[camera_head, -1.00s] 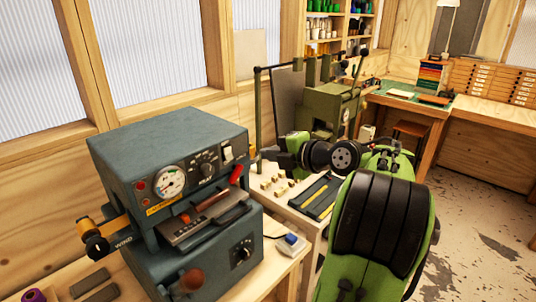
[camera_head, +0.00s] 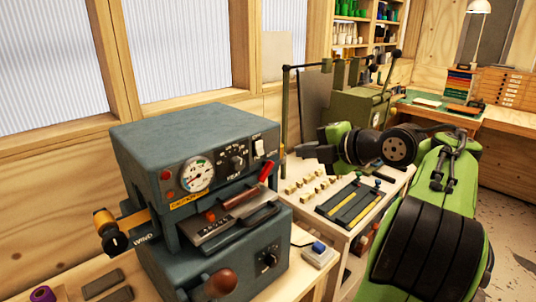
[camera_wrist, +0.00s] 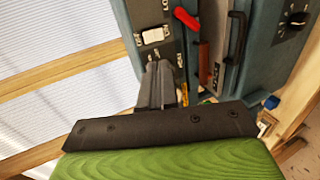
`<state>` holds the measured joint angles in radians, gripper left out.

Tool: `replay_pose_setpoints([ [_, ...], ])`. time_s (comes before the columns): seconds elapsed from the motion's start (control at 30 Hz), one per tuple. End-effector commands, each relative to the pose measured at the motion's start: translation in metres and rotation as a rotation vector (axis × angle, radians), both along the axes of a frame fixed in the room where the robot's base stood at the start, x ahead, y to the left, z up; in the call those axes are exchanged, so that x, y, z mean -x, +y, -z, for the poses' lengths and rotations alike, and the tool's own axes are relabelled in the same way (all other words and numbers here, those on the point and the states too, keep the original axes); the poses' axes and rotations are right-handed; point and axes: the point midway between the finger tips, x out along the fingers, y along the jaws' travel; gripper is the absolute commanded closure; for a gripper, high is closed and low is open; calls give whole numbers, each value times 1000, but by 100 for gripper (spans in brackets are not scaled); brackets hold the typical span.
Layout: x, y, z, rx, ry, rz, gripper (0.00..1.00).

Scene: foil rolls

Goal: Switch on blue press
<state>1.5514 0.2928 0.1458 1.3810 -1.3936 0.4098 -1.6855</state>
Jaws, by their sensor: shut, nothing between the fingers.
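The blue press (camera_head: 185,150) is a blue-grey machine at the left of the head view, with a dial, knobs and a red-handled lever on its front. A white rocker switch (camera_head: 259,147) sits at the upper right of its front panel. In the wrist view this switch (camera_wrist: 153,36) lies just beyond my fingertips. My gripper (camera_head: 302,152) is shut and empty, right of the press and pointing left towards it. In the wrist view its shut fingers (camera_wrist: 160,68) point at the panel near the switch; I cannot tell if they touch. The switch's position is too small to read.
A red lever (camera_head: 266,171) sticks out below the switch, also seen in the wrist view (camera_wrist: 186,19). A small box with a blue button (camera_head: 318,254) stands right of the press. A green machine (camera_head: 358,112) and a tray (camera_head: 352,202) are behind.

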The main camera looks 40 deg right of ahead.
Motion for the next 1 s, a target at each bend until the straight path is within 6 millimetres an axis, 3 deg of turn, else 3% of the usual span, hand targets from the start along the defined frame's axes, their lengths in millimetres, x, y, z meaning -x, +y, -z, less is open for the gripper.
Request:
replay_pose_setpoints([
  [0.53,-105,4,44,-2,0,-3,100],
  [0.7,-119,4,49,0,0,-1,100],
  [1.0,-120,3,49,0,0,0,100],
])
